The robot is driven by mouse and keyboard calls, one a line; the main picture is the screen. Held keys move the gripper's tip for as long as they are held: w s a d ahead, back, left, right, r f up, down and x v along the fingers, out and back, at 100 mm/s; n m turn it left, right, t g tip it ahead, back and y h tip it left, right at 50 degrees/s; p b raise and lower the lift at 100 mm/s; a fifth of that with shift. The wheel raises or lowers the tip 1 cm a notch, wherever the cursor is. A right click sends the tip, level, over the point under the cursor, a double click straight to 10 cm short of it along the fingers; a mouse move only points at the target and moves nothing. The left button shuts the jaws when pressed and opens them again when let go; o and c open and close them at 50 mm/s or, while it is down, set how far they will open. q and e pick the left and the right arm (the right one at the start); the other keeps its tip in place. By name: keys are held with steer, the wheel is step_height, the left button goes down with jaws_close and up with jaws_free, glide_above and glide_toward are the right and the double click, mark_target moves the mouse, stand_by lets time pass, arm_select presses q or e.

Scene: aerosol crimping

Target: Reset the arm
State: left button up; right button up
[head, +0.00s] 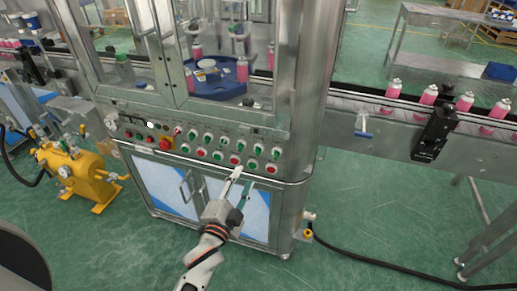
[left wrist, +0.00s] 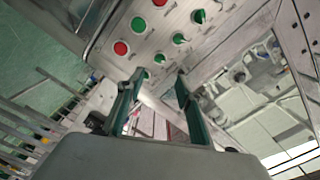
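My left arm rises from the bottom of the head view, and my left gripper (head: 234,178) is in front of the crimping machine's control panel (head: 135,128), over its lower button row. In the left wrist view the two fingers of this gripper (left wrist: 157,80) stand apart with nothing between them. Red and green buttons and knobs (left wrist: 159,4) show just beyond the fingertips; I cannot tell whether a fingertip touches one. My right gripper is in neither view.
The machine's glass-doored cabinet (head: 230,60) stands above the panel. A conveyor (head: 385,130) with several pink cans (head: 429,95) runs to the right. A yellow pump (head: 75,172) stands on the floor at left. A black hose (head: 380,265) crosses the green floor at right.

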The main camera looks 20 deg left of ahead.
arm_select(q)
steer(key=s+f+n+g+h, duration=0.2)
steer(key=s+f+n+g, duration=0.5)
steer(key=s+f, duration=1)
steer(key=s, duration=0.3)
steer(key=shift+s+f+n, duration=0.2)
steer(key=shift+f+n, duration=0.2)
steer(key=shift+d, duration=0.1)
